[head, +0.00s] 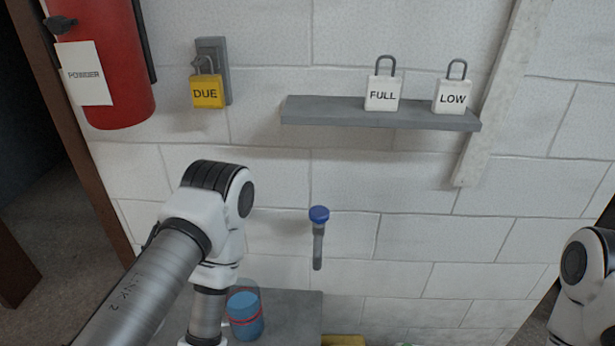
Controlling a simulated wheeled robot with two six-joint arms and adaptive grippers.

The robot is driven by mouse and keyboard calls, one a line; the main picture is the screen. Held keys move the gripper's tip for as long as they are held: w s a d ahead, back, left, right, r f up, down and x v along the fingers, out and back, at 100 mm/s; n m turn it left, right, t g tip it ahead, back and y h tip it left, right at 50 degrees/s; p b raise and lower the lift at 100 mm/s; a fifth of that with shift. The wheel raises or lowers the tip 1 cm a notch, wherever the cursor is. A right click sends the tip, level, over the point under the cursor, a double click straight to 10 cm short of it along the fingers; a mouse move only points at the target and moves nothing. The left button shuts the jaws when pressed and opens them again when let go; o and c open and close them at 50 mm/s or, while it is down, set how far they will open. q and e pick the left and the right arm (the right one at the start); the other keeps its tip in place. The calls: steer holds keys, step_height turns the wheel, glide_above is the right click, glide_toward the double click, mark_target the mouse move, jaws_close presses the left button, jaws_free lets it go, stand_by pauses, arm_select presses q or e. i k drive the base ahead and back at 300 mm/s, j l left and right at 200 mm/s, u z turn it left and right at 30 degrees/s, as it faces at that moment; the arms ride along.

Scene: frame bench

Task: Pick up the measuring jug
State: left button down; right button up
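What looks like the measuring jug (246,318) stands at the bottom of the head view, on a grey bench top (300,305). It looks clear-walled, with blue contents and a red line around it. My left arm comes down just left of it and may hide part of its left side. Both my grippers are out of the picture: the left arm runs off the bottom edge, and the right arm shows only at the right edge.
A grey wall shelf (335,113) holds white FULL (382,95) and LOW (452,97) padlock tags. A yellow DUE tag (207,92) hangs near a red extinguisher (107,60). A blue-topped rod (318,240) is on the wall. Something yellow (343,341) shows at the bottom edge.

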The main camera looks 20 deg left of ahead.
mark_target(243, 309)
steer(key=u, duration=1.1)
